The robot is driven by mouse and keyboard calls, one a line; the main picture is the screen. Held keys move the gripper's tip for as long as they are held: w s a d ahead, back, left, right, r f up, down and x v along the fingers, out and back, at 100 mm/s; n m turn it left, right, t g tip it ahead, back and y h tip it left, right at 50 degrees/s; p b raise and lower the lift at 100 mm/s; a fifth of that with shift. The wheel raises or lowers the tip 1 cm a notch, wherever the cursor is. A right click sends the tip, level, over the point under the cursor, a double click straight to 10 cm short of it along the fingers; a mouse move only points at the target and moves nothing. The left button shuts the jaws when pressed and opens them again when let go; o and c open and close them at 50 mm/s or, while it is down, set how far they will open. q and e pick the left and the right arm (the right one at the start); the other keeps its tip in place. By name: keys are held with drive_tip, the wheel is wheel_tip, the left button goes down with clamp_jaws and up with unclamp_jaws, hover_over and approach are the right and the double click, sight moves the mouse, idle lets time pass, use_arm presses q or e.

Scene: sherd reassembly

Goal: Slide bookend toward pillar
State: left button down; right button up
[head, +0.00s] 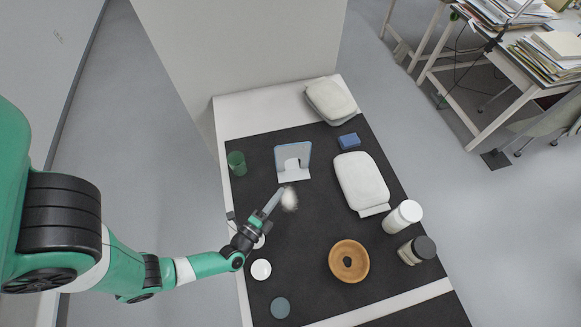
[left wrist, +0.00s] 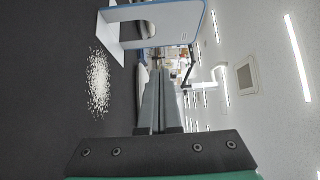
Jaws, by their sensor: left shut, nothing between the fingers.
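The bookend (head: 293,152) is a pale upright plate with a blue edge, an arched cutout and a flat foot. It stands on the dark mat, in the back half of the table. In the left wrist view the bookend (left wrist: 170,13) shows at the top, beyond the fingertips. A large pale pillar (head: 240,50) rises behind the table. My left gripper (head: 279,193) is shut and empty, short of the bookend's foot and apart from it. Its closed fingers (left wrist: 160,92) fill the middle of the wrist view. My right gripper is not in view.
A pile of white grains (head: 290,199) lies beside my fingertips. A green cup (head: 237,163) stands left of the bookend; a blue block (head: 349,141) and white pouch (head: 361,182) lie right.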

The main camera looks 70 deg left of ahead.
sight(292, 153)
use_arm(q)
drive_tip(key=b+x, duration=0.2)
drive_tip(key=x, duration=0.5)
drive_tip(key=shift+w+a+f+b, duration=0.2)
drive_tip(key=shift+w+a+b, duration=0.05)
drive_tip(key=shift+w+b, duration=0.05)
drive_tip(key=a+b, duration=0.1)
drive_tip(key=w+a+b, duration=0.1)
drive_tip(key=a, duration=0.1)
drive_tip(key=shift+w+a+f+b, duration=0.1)
drive_tip(key=shift+a+b, duration=0.2)
drive_tip(key=shift+b, duration=0.05)
drive_tip(key=shift+a, duration=0.3)
drive_tip(key=shift+w+a+r, duration=0.1)
drive_tip(key=shift+r, duration=0.15)
